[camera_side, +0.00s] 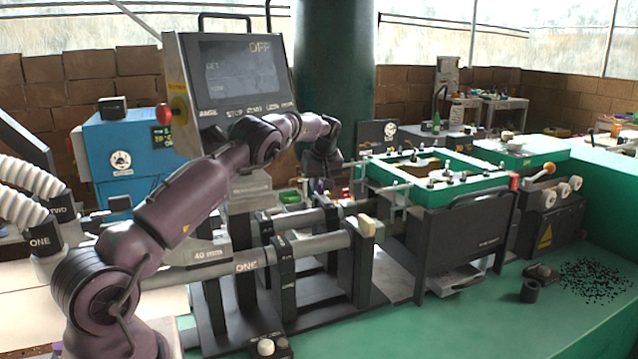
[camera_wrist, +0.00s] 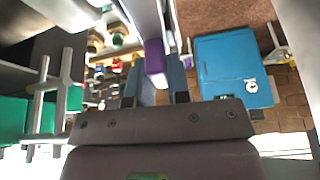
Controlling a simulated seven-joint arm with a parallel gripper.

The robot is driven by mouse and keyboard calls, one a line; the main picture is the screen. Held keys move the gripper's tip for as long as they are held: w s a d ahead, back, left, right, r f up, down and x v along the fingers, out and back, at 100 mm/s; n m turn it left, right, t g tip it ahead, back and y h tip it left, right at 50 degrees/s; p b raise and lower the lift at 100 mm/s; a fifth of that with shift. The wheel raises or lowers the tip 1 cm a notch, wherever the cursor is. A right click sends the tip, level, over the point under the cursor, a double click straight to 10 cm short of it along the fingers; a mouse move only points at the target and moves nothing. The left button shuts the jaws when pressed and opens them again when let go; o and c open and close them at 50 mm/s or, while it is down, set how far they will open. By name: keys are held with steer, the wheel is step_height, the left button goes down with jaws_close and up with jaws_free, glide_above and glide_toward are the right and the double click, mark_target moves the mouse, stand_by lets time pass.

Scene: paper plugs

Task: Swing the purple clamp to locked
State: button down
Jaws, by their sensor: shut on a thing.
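The purple clamp (camera_wrist: 154,57) shows in the wrist view as a small purple block at the end of a pale bar, between my gripper's two blue-grey fingers. My gripper (camera_wrist: 161,76) is shut on this purple part. In the side view my gripper (camera_side: 326,176) reaches down behind the machine's grey rails, left of the green-topped frame. The clamp is small and mostly hidden there, and I cannot tell its angle from that view.
A green-topped frame (camera_side: 440,181) on a dark box stands right of my gripper. Grey rails (camera_side: 310,243) and a screen panel (camera_side: 240,75) stand close to my arm. A blue cabinet (camera_side: 130,150) is at the left. The green bench (camera_side: 450,325) has free room in front.

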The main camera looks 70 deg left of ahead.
mark_target(327, 199)
steer(key=shift+n, duration=0.5)
steer(key=c, duration=1.1)
jaws_free()
steer(key=shift+r, duration=0.1)
steer(key=v, duration=1.2)
steer(key=shift+w+d+r, duration=0.15)
steer(key=shift+w+r, duration=0.1)
steer(key=shift+r, duration=0.15)
